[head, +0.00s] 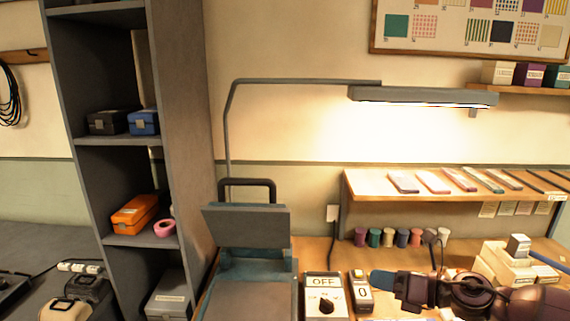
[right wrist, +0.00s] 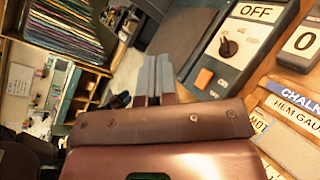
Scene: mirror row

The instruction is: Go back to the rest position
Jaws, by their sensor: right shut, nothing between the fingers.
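My right gripper (head: 374,278) reaches in from the right edge in the head view, its blue-grey fingertips pointing left. The fingertips are close to the small box marked 0 (head: 361,297) above the bench. In the right wrist view my right gripper (right wrist: 152,70) shows its two fingers together with nothing between them. The control box (head: 325,296) with its dark knob reads OFF and stands left of the 0 box. It also shows in the right wrist view (right wrist: 258,34). My left gripper is not in view.
A press with its lid raised (head: 247,228) stands left of the control box. Thread spools (head: 388,237) line the bench back, below a sample shelf (head: 375,185). Stacked pale boxes (head: 505,266) sit near my right arm. A lamp (head: 422,97) hangs above.

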